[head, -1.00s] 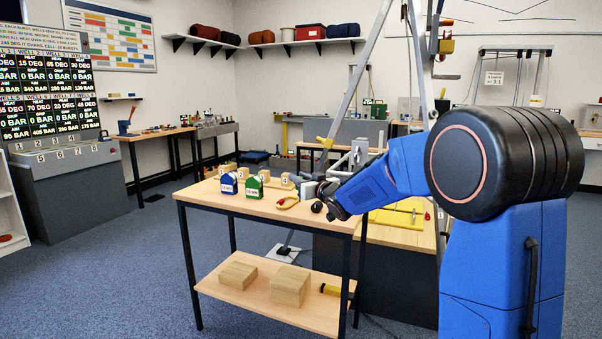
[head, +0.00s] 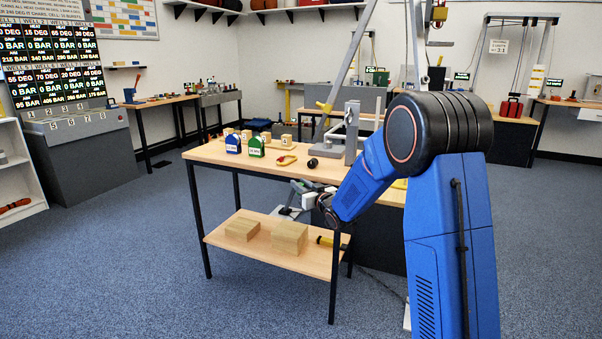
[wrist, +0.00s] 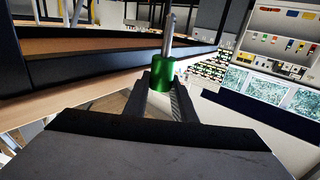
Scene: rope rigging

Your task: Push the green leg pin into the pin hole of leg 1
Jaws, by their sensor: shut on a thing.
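The green leg pin (wrist: 162,76) shows in the wrist view as a green collar with a silver shaft pointing up and away. My gripper (wrist: 160,92) is shut on the green collar. In the head view my gripper (head: 298,192) is below the tabletop level near the table's front right leg; the pin cannot be made out there. A silver tripod leg with a yellow knob (head: 325,107) rises behind the table. I cannot tell which leg is leg 1, and no pin hole is discernible.
The table's front right leg (head: 334,275) is close to my arm. Floor in front is open.

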